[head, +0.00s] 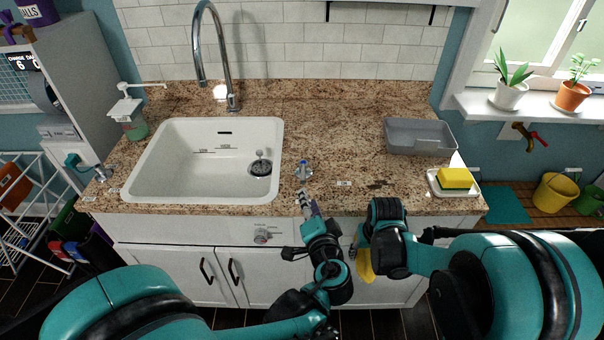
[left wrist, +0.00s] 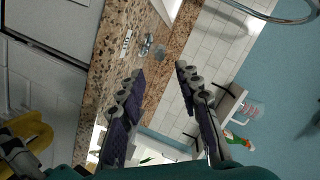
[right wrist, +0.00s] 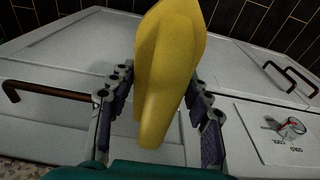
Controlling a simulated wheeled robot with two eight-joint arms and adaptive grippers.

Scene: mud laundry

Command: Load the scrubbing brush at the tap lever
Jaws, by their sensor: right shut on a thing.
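A small chrome tap lever with a blue top (head: 303,170) stands on the granite counter, right of the sink; it also shows in the left wrist view (left wrist: 147,44). My left gripper (head: 306,200) is at the counter's front edge, just in front of the lever. Its fingers are apart and empty in the left wrist view (left wrist: 160,70). My right gripper (right wrist: 158,85) is shut on a limp-looking yellow item (right wrist: 168,65), in front of the cabinet doors; the item hangs low in the head view (head: 365,264). I cannot make out a scrubbing brush.
The white sink (head: 205,190) has a tall chrome spout (head: 197,50). A soap dispenser (head: 130,112) stands left. A grey tub (head: 415,142) and a sponge (head: 454,178) on a white dish are right. A knob (head: 262,237) sticks out of the cabinet front. Brown smears mark the counter.

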